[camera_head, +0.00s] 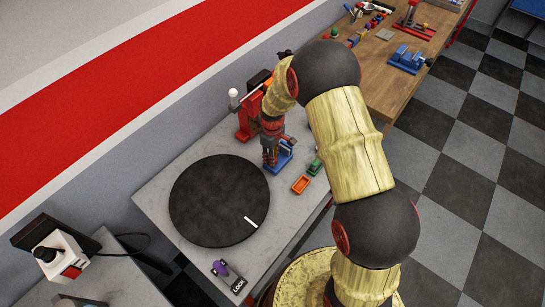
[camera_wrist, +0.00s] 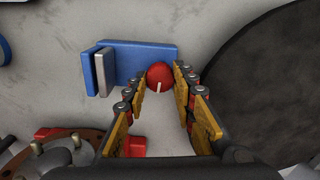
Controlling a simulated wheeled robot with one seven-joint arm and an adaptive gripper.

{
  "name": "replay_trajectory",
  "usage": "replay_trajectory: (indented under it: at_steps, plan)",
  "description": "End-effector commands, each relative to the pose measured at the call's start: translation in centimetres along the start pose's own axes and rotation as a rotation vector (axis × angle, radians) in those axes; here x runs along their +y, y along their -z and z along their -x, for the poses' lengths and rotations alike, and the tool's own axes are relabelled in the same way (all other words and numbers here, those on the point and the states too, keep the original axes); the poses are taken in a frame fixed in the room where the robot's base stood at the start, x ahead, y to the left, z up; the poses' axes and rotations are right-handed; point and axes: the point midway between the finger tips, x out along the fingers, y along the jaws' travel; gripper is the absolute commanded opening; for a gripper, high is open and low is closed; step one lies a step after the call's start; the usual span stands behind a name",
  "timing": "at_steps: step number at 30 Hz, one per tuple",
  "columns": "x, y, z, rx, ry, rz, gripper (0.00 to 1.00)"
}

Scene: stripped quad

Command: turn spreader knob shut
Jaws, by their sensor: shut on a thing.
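The spreader knob is a round red knob (camera_wrist: 159,74) with a white mark pointing toward the bottom of the wrist view. It sits at the edge of a blue spreader body (camera_wrist: 150,56) with a grey plate (camera_wrist: 104,68) at its left. The blue body also shows in the head view (camera_head: 284,160) on the grey table, partly behind my gripper (camera_head: 271,158). In the wrist view my gripper (camera_wrist: 160,80) has one finger on each side of the knob and is shut on it. The knob is hidden in the head view.
A black round turntable (camera_head: 210,200) lies left of the spreader. An orange tray (camera_head: 301,185) and a green piece (camera_head: 315,167) lie to its right. A red device (camera_head: 245,112) stands behind. A purple lever (camera_head: 223,268) is at the front. A wooden bench (camera_head: 385,85) stands beyond.

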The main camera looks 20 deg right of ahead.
Motion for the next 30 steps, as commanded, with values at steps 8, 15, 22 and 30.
replay_trajectory:
  at_steps: [8, 15, 22, 30]
  plan:
    - [0.02, 0.02, 0.02, 0.001, -0.001, 0.074, 0.01]
    - [0.02, 0.03, 0.02, 0.001, -0.001, 0.086, 0.01]
    - [0.01, 0.03, 0.02, 0.001, -0.001, 0.086, 0.01]
    - [0.01, 0.02, 0.02, 0.0, 0.0, 0.085, 0.41]
